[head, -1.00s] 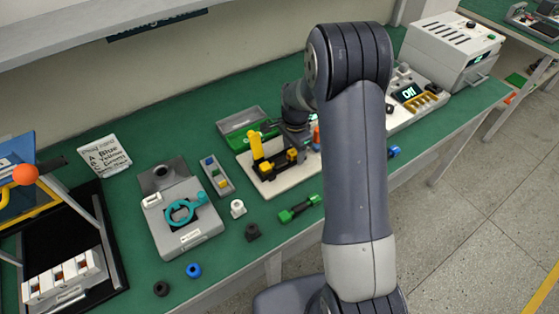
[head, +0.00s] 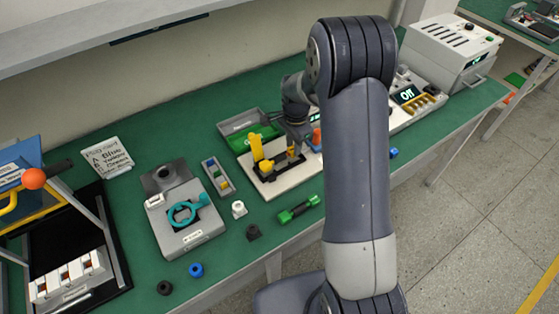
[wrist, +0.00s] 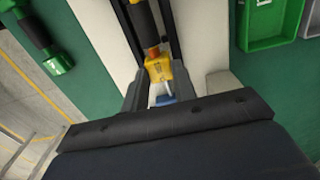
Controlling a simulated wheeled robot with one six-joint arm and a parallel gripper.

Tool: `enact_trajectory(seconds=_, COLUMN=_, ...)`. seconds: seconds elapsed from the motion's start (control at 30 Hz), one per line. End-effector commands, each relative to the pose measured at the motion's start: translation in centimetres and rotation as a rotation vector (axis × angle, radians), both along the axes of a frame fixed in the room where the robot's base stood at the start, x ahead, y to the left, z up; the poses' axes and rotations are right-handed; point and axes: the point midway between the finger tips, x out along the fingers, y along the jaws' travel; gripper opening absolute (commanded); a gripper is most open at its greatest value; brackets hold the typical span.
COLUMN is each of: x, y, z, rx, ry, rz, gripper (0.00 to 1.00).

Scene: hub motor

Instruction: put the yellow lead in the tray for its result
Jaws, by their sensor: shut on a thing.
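The yellow lead (wrist: 158,68) sits between the two fingers of my gripper (wrist: 160,88) in the wrist view. My gripper is shut on it, low over a white board (head: 270,189). A dark fixture on the board runs away from the lead in the wrist view. In the head view my gripper (head: 297,155) is partly hidden by my arm, at the right part of the board. A green tray (head: 262,133) lies just behind the board and shows at the top right of the wrist view (wrist: 270,44). A grey tray section adjoins it.
A yellow upright piece (head: 256,148) stands on the board. A green dumbbell-shaped part (head: 299,208) lies in front. A grey fixture with a teal ring (head: 187,225) and a small rack of coloured pieces (head: 217,178) are to the left. A sign (head: 107,157) stands further left.

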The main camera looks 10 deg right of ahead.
Motion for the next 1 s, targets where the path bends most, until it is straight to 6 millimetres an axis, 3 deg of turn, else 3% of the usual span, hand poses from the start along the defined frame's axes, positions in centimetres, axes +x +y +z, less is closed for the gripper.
enact_trajectory(seconds=1.0, x=-0.1, y=0.0, z=3.5, rx=0.000, ry=0.002, rz=0.000, gripper=0.00)
